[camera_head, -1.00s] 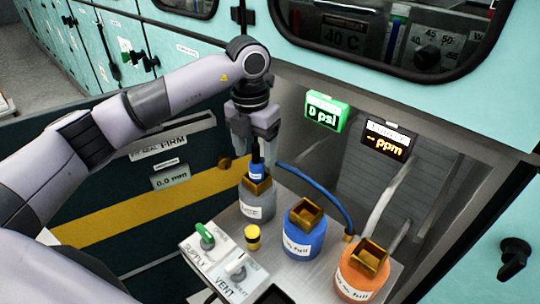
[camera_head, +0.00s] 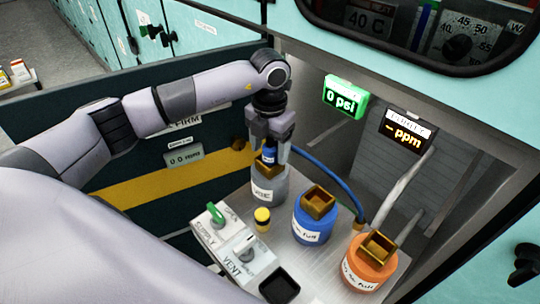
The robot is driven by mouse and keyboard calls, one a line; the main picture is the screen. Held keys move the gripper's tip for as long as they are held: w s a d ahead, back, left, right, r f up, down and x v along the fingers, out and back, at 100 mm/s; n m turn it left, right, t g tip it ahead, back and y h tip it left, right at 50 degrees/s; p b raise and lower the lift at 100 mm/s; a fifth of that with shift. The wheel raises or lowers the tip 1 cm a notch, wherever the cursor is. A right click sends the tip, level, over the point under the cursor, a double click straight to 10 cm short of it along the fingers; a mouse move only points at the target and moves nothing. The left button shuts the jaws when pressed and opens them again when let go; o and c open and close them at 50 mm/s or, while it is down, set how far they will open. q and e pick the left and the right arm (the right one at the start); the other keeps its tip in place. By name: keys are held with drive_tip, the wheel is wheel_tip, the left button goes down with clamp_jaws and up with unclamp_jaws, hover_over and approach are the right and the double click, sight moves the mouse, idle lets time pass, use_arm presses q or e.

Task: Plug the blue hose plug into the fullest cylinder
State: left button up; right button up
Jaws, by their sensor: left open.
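The blue hose plug (camera_head: 269,156) stands upright at the brass socket on top of the grey cylinder (camera_head: 268,190). A blue hose (camera_head: 330,172) arcs from behind the gripper down to the right. My left gripper (camera_head: 271,150) points down over the plug, open, with a finger on either side of it. How deep the plug sits in the socket is hidden. A blue cylinder (camera_head: 312,228) and an orange cylinder (camera_head: 362,272) stand to the right, each with an empty-looking square brass socket. Their labels end in "full"; the numbers are too small to read. My right gripper is out of view.
A panel with a green supply knob (camera_head: 216,213) and a grey vent knob (camera_head: 246,252) lies front left of the cylinders, beside a yellow-capped post (camera_head: 262,216). A black tray (camera_head: 279,287) is in front. The green display (camera_head: 345,97) reads 0 psi.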

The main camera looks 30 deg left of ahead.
sight(270, 145)
use_arm(q)
drive_tip(key=c, duration=1.2)
drive_tip(key=shift+r, duration=0.15)
drive_tip(key=shift+r, duration=0.55)
wheel_tip(270, 145, up, 2)
drive_tip(key=shift+r+b, duration=0.15)
drive_tip(key=shift+b, duration=0.15)
drive_tip(key=s, duration=0.6)
drive_tip(key=s+a+b, duration=0.1)
drive_tip(key=s, duration=0.5)
drive_tip(key=s+b, duration=0.1)
drive_tip(key=s, duration=0.5)
drive_tip(key=shift+a, duration=0.4)
